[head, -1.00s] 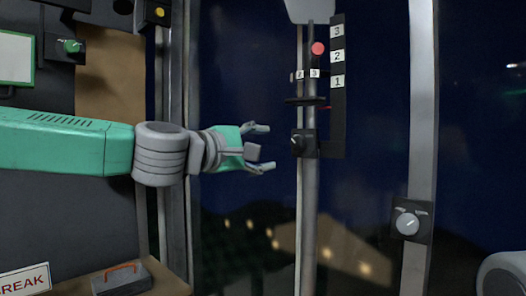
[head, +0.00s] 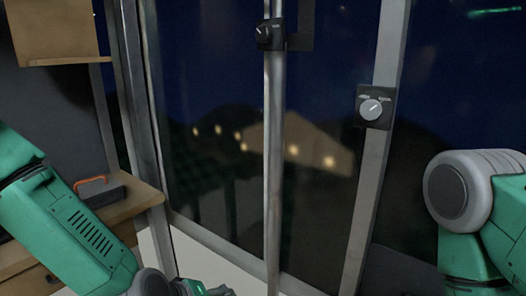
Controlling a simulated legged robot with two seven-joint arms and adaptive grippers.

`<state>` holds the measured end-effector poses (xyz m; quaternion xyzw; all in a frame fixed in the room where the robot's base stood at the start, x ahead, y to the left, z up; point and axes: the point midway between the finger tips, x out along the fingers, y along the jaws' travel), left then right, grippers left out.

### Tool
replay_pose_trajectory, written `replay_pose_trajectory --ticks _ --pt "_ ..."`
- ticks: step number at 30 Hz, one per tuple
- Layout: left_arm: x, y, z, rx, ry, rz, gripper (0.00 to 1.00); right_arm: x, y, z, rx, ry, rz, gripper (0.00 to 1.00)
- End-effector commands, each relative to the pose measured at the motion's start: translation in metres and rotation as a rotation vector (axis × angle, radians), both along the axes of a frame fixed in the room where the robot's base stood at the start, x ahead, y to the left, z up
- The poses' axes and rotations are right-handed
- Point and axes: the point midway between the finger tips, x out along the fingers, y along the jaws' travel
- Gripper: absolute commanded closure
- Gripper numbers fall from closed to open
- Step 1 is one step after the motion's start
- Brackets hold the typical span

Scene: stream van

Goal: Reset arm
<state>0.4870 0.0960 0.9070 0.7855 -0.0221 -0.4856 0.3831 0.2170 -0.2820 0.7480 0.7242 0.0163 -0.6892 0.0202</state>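My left arm comes in from the left and bends down to the bottom edge. Only a sliver of my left gripper (head: 207,290) shows there, cut off by the frame, and its fingers cannot be made out. It is low, in front of the windows and left of the metal pole (head: 273,170), with nothing seen touching it. My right arm shows at the right edge as a grey joint and green links. Its gripper is outside the view.
A black box with a knob (head: 268,34) sits high on the pole. A round grey dial (head: 373,110) is on the window frame to the right. A wooden bench (head: 135,203) with a dark, orange-handled box (head: 100,188) stands at left. Dark windows fill the middle.

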Motion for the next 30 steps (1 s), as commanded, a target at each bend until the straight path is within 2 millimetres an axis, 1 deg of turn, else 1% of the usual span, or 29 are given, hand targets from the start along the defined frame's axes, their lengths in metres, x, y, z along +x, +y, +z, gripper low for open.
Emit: replay_pose_trajectory --ticks 1,2,3,5,6,8,9,10,12,15,18,21,30 --pt "-0.026 0.012 -0.036 0.067 0.039 -0.043 0.49 0.0 0.0 -0.006 0.0 0.0 0.0 0.6" --pt "-0.04 0.02 -0.053 0.105 0.057 -0.067 0.49 0.0 0.0 -0.008 0.0 0.0 0.0 0.6" --pt "-0.059 0.031 -0.074 0.155 0.084 -0.103 0.49 0.0 0.0 -0.011 0.0 0.0 0.0 0.6" --pt "-0.09 0.05 -0.104 0.228 0.124 -0.158 0.49 0.0 0.0 -0.015 0.0 0.0 0.0 0.6" --pt "-0.111 0.064 -0.122 0.278 0.151 -0.199 0.49 0.0 0.0 -0.018 0.0 0.0 0.0 0.6" --pt "-0.143 0.085 -0.145 0.351 0.194 -0.263 0.49 0.0 0.0 -0.022 0.0 0.0 0.0 0.6" --pt "-0.163 0.1 -0.158 0.396 0.222 -0.303 0.49 0.0 0.0 -0.025 0.0 0.0 0.0 0.6" --pt "-0.179 0.11 -0.167 0.427 0.243 -0.337 0.49 0.0 0.0 -0.027 0.0 0.0 0.0 0.6" --pt "-0.21 0.134 -0.181 0.494 0.286 -0.404 0.49 0.0 0.0 -0.031 0.0 0.0 0.0 0.6" --pt "-0.244 0.161 -0.192 0.567 0.335 -0.486 0.49 0.0 0.0 -0.036 0.0 0.0 0.0 0.6" --pt "-0.264 0.177 -0.196 0.608 0.365 -0.539 0.49 0.0 0.0 -0.038 0.0 0.0 0.0 0.6" --pt "-0.273 0.185 -0.197 0.625 0.378 -0.56 0.49 0.0 0.0 -0.038 0.0 0.0 0.0 0.6" --pt "-0.273 0.185 -0.196 0.626 0.377 -0.561 0.49 0.0 0.0 -0.038 0.0 0.0 0.0 0.6"
